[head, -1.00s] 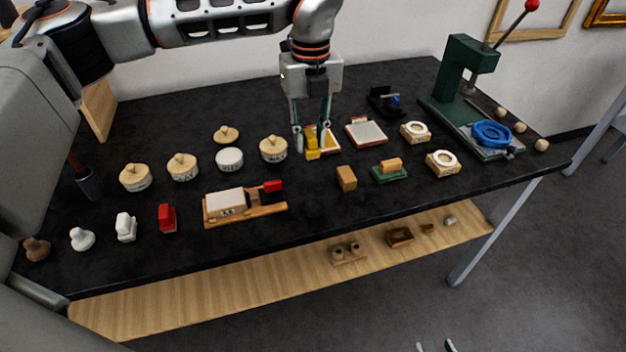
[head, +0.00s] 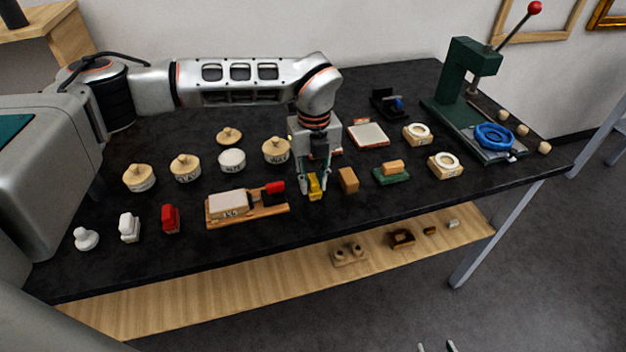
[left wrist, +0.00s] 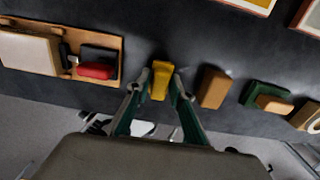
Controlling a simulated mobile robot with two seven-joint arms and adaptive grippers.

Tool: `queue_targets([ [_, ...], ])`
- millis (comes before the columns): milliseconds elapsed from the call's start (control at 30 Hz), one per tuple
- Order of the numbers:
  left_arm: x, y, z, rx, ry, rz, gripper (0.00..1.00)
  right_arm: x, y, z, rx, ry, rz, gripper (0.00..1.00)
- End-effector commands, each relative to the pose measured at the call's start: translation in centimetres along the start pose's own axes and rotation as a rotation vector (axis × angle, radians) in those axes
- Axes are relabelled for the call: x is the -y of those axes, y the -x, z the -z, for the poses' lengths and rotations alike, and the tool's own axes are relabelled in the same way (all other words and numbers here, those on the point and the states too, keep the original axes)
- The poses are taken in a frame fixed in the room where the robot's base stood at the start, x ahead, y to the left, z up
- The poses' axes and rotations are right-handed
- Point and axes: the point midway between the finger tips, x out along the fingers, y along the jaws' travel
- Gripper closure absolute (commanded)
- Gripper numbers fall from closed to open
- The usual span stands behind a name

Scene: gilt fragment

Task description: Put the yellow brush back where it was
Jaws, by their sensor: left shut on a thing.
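My left gripper (head: 314,190) is shut on the yellow brush (head: 315,186) over the front part of the black table. In the left wrist view the yellow brush (left wrist: 160,80) sits between my fingertips (left wrist: 161,72), apart from the tan block (left wrist: 213,88). I cannot tell whether its underside touches the table. Two fingertips of my right gripper (head: 435,347) show at the bottom edge of the head view, apart and empty.
A wooden board (head: 247,213) with a pale block lies left of the brush. A green base with a tan block (head: 392,172) lies right. Round lidded pots (head: 185,167) stand behind left. A green press (head: 460,80) stands at the right. The table's front edge is close.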

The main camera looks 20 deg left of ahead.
Motion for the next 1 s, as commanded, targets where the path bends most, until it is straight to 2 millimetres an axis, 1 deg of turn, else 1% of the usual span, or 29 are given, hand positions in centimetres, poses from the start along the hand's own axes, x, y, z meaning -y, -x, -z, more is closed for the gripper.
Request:
queue_targets([
  [233,0.0,-0.3,0.0,-0.001,0.000,0.000,0.98,0.0,-0.1,-0.2,0.001,0.000,0.000,0.60],
  [267,0.0,-0.3,0.0,0.000,0.000,0.000,0.76,0.0,-0.1,-0.2,0.001,0.000,0.000,0.60],
  [300,0.0,-0.3,0.0,0.000,0.000,0.000,0.66,0.0,-0.1,-0.1,0.001,0.000,0.000,0.60],
  [333,0.0,-0.3,0.0,0.000,0.000,0.000,0.62,0.0,-0.1,-0.1,0.001,0.000,0.000,0.60],
  [633,0.0,-0.2,0.0,0.000,0.000,0.000,0.62,0.0,-0.1,-0.1,0.000,0.000,0.000,0.60],
  [767,0.0,0.4,0.0,0.001,0.000,0.001,0.62,0.0,0.0,0.1,-0.001,0.000,-0.001,0.60],
  [867,0.1,1.6,-0.1,0.002,0.000,0.003,0.62,0.0,0.0,0.1,-0.003,0.000,-0.001,0.60],
  [1000,0.1,4.4,-0.1,0.004,0.000,0.003,0.62,0.0,-0.1,-0.1,-0.003,0.000,-0.001,0.60],
])
